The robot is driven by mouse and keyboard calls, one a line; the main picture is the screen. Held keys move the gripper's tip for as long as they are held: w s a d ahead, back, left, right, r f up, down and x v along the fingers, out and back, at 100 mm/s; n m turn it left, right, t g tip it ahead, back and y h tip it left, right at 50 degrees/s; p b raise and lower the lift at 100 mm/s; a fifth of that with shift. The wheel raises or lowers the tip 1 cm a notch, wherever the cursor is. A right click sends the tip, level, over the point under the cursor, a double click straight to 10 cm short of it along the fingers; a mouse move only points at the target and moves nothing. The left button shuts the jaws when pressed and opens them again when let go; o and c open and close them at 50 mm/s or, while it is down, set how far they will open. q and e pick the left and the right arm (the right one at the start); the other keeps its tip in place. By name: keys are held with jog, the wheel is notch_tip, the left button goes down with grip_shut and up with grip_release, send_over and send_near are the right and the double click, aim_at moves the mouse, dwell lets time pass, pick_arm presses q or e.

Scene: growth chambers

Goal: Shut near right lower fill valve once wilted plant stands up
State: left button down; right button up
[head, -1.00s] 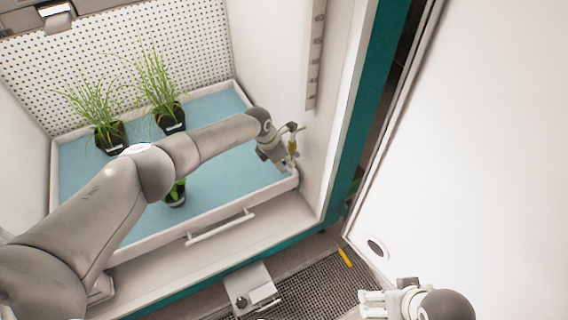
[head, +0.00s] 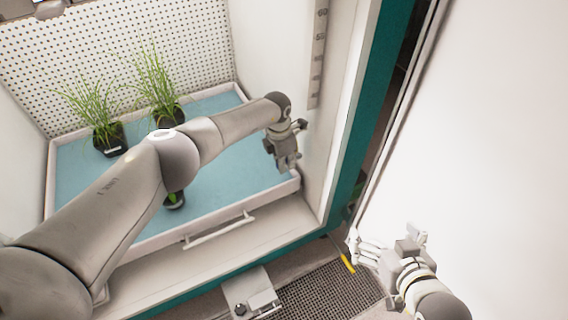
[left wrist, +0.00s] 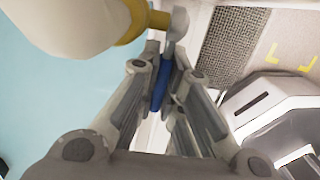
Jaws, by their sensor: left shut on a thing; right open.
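My left gripper (head: 286,160) is at the right front corner of the tray, beside the chamber's right wall. In the left wrist view its fingers (left wrist: 165,66) are shut on a blue valve handle (left wrist: 160,84). A brass valve body (left wrist: 142,20) on a thick pale pipe (left wrist: 70,22) shows just beyond the fingertips. In the head view the gripper hides the valve. A small plant in a dark pot (head: 174,201) stands at the tray's front middle; my left arm covers most of it, so its posture cannot be told. My right gripper (head: 388,243) is open and empty outside the chamber.
Two upright grassy plants (head: 103,117) (head: 157,84) stand in black pots at the tray's back left. The blue-floored tray (head: 222,222) has a white rim and front handle (head: 220,231). A white door panel (head: 490,120) fills the right. A dark grating (head: 325,293) lies below.

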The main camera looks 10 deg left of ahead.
pick_arm(q)
jog(key=shift+w+r, duration=0.25)
jog(key=shift+w, duration=0.05)
pick_arm(e)
jog(key=shift+w+a, duration=0.1)
jog(key=shift+w, duration=0.05)
pick_arm(q)
jog(key=c, duration=1.8)
grip_release()
jog(key=shift+f, duration=0.1)
jog(key=shift+o, duration=1.2)
jog(key=shift+w+d+f, duration=0.1)
jog(key=shift+f, duration=0.1)
pick_arm(e)
jog(key=shift+w+a+f, duration=0.15)
jog(key=shift+w, duration=0.15)
pick_arm(q)
jog(key=shift+s, duration=0.2)
pick_arm(e)
jog(key=shift+s+d+r, duration=0.25)
jog(key=shift+s+d, duration=0.05)
jog(key=shift+s, duration=0.1)
